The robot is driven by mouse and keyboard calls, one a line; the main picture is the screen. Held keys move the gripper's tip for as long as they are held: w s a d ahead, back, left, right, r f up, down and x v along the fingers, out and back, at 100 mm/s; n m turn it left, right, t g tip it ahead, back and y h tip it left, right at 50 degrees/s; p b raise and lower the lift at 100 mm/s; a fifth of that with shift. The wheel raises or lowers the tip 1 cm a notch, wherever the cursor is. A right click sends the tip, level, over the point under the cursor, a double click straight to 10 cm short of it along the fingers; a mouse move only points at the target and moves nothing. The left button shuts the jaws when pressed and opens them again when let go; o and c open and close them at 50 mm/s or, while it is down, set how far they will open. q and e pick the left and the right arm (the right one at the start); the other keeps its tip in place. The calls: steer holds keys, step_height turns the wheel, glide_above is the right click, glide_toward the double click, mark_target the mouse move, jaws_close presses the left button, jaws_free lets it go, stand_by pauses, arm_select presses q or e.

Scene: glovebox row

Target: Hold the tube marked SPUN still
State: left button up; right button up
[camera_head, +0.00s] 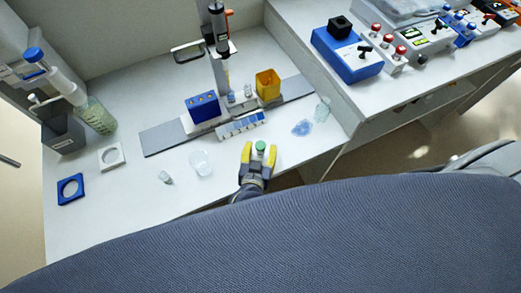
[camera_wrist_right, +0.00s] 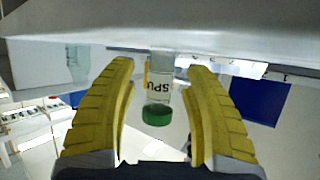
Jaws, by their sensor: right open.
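The tube marked SPUN (camera_wrist_right: 158,85) is clear with a green cap and shows between the two yellow fingers of my right gripper (camera_wrist_right: 160,105) in the right wrist view. Its lettering is partly readable there. In the head view only the green cap (camera_head: 261,146) shows clearly, between the fingertips of my right gripper (camera_head: 259,152) near the front edge of the bench. The right gripper is open, with a gap on each side of the tube in the wrist view. My left gripper is not in view.
Bare bench separates these.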

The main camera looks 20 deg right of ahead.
jaws_close()
stand_by(0.4)
steer(key=shift+r, duration=0.1)
step_height(320, 180, up, 10)
steer(key=shift+f, duration=0.1)
stand_by(0.6)
steer(key=c, duration=0.7)
jaws_free()
steer(key=shift+c, duration=0.2)
jaws_close()
